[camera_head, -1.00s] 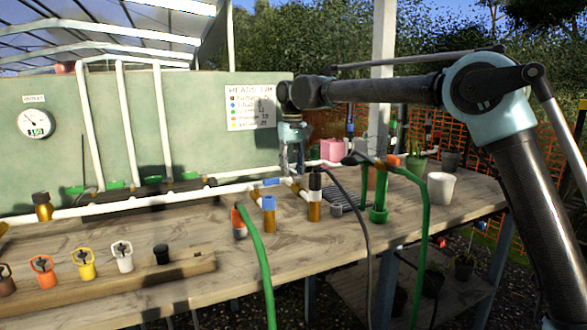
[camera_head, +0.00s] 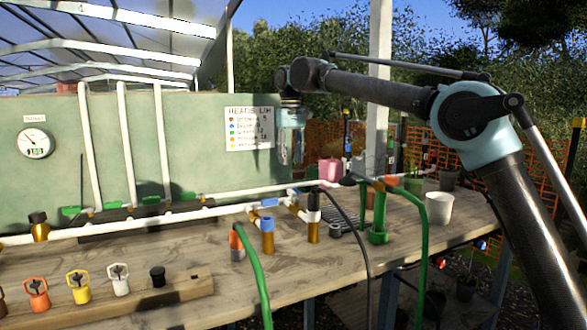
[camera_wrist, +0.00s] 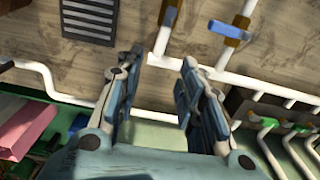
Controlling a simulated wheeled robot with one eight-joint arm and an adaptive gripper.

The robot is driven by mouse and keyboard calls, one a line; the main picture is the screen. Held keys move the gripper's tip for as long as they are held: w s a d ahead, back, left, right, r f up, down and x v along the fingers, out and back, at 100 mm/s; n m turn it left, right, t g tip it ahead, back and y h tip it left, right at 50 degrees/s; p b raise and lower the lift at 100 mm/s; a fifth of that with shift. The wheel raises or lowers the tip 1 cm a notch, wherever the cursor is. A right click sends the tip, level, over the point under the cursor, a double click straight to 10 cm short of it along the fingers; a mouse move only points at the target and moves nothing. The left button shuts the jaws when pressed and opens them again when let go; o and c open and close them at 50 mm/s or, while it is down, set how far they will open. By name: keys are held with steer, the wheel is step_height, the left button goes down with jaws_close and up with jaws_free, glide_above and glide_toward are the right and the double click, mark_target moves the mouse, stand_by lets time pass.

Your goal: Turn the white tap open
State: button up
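I see no tap on the pipe with a clearly white handle. In the wrist view a blue handle (camera_wrist: 231,33) crosses a white pipe with brass fittings at the upper right. My gripper (camera_head: 291,161) hangs above the back of the bench, apart from the pipes.
A wooden rack (camera_head: 180,292) holds orange, yellow, white (camera_head: 119,279) and black heads at the front left. Green hoses (camera_head: 258,280), brass-bottomed upright filters (camera_head: 313,215) and a white pot (camera_head: 439,208) stand on the bench. A pink block (camera_head: 330,170) is behind it.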

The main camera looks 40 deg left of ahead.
steer(key=shift+r, duration=0.45)
